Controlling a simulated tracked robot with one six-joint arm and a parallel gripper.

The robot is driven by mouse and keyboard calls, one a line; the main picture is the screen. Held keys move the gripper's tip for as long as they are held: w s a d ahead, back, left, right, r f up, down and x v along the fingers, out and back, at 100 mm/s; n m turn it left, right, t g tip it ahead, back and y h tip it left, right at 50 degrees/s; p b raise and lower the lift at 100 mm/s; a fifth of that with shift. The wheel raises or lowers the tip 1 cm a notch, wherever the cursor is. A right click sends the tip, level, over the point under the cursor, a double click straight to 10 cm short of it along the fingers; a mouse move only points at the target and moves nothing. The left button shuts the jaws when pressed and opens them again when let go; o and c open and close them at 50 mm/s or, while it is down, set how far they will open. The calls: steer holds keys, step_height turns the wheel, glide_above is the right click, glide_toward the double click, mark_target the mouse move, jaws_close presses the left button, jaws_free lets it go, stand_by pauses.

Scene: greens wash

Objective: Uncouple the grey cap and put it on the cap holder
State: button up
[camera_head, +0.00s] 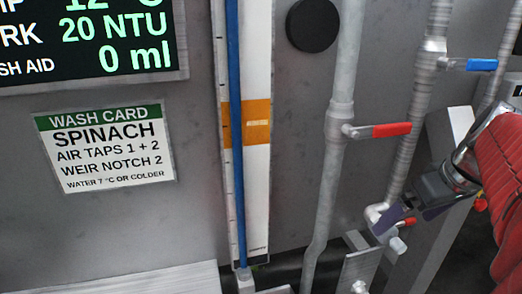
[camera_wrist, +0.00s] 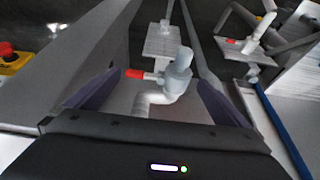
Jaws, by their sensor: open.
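In the wrist view a grey cap-like piece (camera_wrist: 180,62) stands on a pale bent pipe end (camera_wrist: 152,100), and a short red-tipped lever (camera_wrist: 134,74) sticks out to its left. The piece is between my gripper's (camera_wrist: 159,78) spread fingers, apart from both as far as I can tell. In the head view my gripper (camera_head: 386,226) reaches in from the right to the pipe's elbow (camera_head: 373,212), and a pale stub (camera_head: 397,245) shows just below. The fingers partly hide the fitting. A small plate with a post (camera_wrist: 165,42) is beyond; I cannot tell whether it is the cap holder.
Pipes carry a red lever (camera_head: 391,130) and a blue lever (camera_head: 481,65) above my gripper. A second plate with a fitting (camera_wrist: 240,47) is at right in the wrist view. A red button on a yellow box (camera_wrist: 12,58) is far left. A wash card (camera_head: 105,147) is on the wall.

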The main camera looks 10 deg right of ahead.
mark_target(401, 225)
steer(key=shift+x, duration=1.7)
steer(key=shift+c, duration=0.3)
steer(key=c, duration=0.8)
steer(key=shift+c, duration=0.2)
steer(key=shift+s, duration=0.35)
steer(key=c, duration=0.5)
steer(key=shift+s, duration=0.65)
steer(key=shift+s, duration=0.1)
steer(key=shift+s+d, duration=0.15)
steer(key=shift+s, duration=1.25)
